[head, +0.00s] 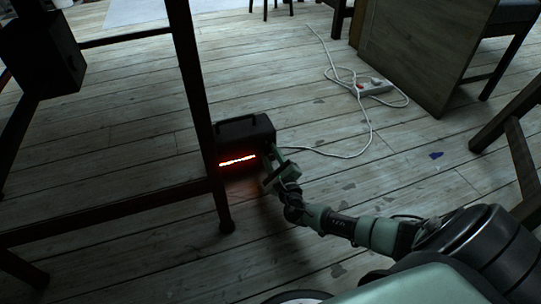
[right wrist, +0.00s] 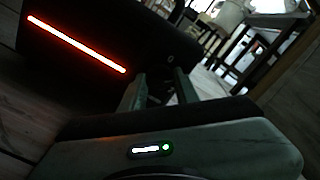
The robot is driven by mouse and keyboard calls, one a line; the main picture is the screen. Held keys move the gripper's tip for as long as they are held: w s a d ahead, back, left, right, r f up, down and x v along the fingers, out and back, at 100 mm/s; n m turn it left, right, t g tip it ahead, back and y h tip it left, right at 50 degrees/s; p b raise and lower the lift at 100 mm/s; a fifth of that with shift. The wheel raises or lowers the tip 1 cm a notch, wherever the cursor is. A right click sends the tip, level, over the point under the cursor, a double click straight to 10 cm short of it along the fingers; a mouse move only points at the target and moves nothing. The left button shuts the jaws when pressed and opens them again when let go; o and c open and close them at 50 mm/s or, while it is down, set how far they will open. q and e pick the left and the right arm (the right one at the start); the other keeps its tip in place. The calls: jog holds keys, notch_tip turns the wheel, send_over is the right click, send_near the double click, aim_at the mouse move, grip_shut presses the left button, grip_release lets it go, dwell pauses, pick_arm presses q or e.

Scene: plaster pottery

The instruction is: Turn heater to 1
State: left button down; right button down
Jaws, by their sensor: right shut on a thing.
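The heater (head: 232,133) is a small dark box with a handle on top, standing on the floor. A red bar glows along its front, and it also shows in the right wrist view (right wrist: 85,70). My right gripper (head: 268,165) is at the heater's right end, its fingers (right wrist: 160,88) reaching against that end and shut on the heater's knob. The knob itself is hidden by the fingers, and its setting cannot be read. My left gripper is not in view.
A dark wooden frame's leg (head: 195,85) stands close at the heater's left. A white cable (head: 345,155) runs from behind the heater toward a white power strip (head: 374,87). A wooden cabinet (head: 425,50) stands at upper right. The plank floor between is mostly clear.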

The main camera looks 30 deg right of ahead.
jog(key=shift+a, duration=0.1)
dwell(0.3)
jog(key=c, duration=1)
grip_release()
jog(key=shift+c, duration=0.2)
jog(key=shift+s+p, duration=0.35)
jog(key=p+v, duration=0.4)
jog(key=v, duration=0.3)
jog(key=shift+s+f, duration=0.1)
jog(key=shift+s, duration=0.05)
